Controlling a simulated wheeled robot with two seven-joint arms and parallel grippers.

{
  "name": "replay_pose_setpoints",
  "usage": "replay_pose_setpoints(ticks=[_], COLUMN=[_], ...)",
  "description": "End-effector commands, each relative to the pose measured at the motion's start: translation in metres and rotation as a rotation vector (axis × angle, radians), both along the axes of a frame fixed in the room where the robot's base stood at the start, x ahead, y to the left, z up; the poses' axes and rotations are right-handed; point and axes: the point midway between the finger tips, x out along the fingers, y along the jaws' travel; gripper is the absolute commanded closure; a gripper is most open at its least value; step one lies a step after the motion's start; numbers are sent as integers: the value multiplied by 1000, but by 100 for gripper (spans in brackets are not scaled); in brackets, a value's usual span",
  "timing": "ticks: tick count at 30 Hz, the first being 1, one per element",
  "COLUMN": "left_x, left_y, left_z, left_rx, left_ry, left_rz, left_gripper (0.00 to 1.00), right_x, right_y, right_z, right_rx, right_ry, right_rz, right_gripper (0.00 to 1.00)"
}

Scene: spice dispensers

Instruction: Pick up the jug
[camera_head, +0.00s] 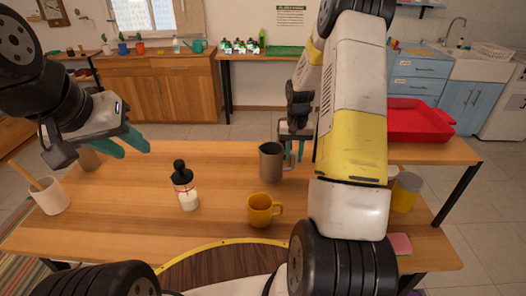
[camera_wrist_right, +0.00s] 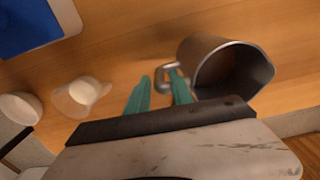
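The jug (camera_head: 271,163) is a grey metal pitcher standing upright on the wooden table. In the right wrist view the jug (camera_wrist_right: 222,68) shows from above, its handle on the left side. My right gripper (camera_head: 295,150) is at the jug's right, pointing down beside the handle. In the right wrist view its teal fingers (camera_wrist_right: 160,92) are apart, with the handle's outer part between their tips; one finger appears to reach into the handle loop. Contact cannot be told. My left gripper (camera_head: 125,146) is empty above the table's left side, fingers apart.
A yellow mug (camera_head: 263,210) and a black-topped shaker (camera_head: 185,187) stand near the jug. A white cup with a wooden stick (camera_head: 48,195) is at the left. A red tray (camera_head: 418,120) is at the back right. My right arm hides part of the table.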

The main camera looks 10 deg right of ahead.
Motion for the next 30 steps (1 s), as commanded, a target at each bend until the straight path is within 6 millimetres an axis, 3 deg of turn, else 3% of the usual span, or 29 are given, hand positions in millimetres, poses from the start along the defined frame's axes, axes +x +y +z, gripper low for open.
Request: replay_pose_setpoints(ticks=[7,14,18,30], left_x=[0,0,0,0], left_y=[0,0,0,0], left_z=[0,0,0,0], left_rx=[0,0,0,0], left_ry=[0,0,0,0], left_rz=[0,0,0,0], left_gripper=[64,64,64,64], right_x=[0,0,0,0], right_y=[-1,-1,-1,-1], right_z=[-36,-37,-37,-36], right_rx=[1,0,0,0], right_ry=[2,1,1,1], right_rz=[0,-1,0,-1], right_gripper=[73,75,100,100])
